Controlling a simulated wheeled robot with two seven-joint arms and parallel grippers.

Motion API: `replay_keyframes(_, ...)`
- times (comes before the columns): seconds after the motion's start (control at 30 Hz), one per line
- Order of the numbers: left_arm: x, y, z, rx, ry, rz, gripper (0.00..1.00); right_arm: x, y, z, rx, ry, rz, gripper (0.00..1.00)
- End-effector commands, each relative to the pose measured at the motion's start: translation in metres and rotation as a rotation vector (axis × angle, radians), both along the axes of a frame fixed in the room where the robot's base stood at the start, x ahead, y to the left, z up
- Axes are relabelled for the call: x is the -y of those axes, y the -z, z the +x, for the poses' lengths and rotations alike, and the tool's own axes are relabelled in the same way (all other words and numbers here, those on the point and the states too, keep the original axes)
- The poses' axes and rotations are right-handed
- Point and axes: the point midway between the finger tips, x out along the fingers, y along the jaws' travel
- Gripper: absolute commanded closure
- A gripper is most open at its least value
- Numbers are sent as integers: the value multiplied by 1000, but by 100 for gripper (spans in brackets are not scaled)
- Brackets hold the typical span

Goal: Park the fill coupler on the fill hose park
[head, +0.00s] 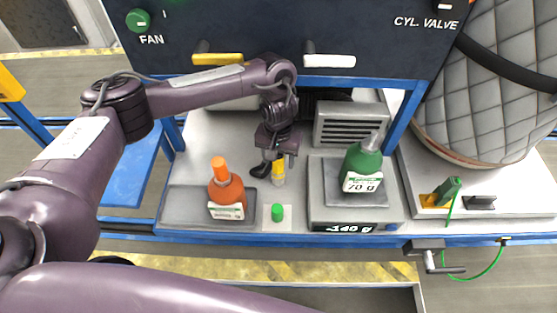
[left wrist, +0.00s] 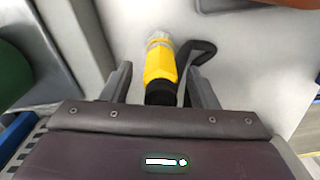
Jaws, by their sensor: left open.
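The fill coupler, yellow with a clear-grey end and a black end, stands under my left gripper (head: 276,156) in the head view; its yellow body (head: 279,169) shows below the fingers. In the left wrist view the coupler (left wrist: 160,65) lies between the two spread fingers of the left gripper (left wrist: 160,76), with visible gaps on both sides. The gripper is open and points down at the bench. A black curved piece (head: 261,170) is beside the coupler; I cannot tell whether it is the park or hose. My right gripper is out of view.
An orange bottle (head: 226,189) in a grey tray and a small green cap (head: 277,212) stand close by. A green bottle (head: 362,167) stands on a scale (head: 316,196) to the right. A vented grey box (head: 351,126) stands behind. A quilted tank (head: 495,80) is far right.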

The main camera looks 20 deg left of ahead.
Motion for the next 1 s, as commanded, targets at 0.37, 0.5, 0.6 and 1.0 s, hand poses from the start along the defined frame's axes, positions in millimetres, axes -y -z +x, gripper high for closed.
replay_keyframes(0.37, -1, -59, 1, 5, 1, 1, 46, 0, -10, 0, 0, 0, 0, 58)
replay_keyframes(0.5, -1, -62, 0, 1, -1, 1, 46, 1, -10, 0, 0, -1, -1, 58)
replay_keyframes(0.6, 0, -62, 0, 1, -1, 1, 46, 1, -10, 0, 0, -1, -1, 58)
replay_keyframes(1.0, 0, -62, 0, 1, -1, 0, 46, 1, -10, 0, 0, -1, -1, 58)
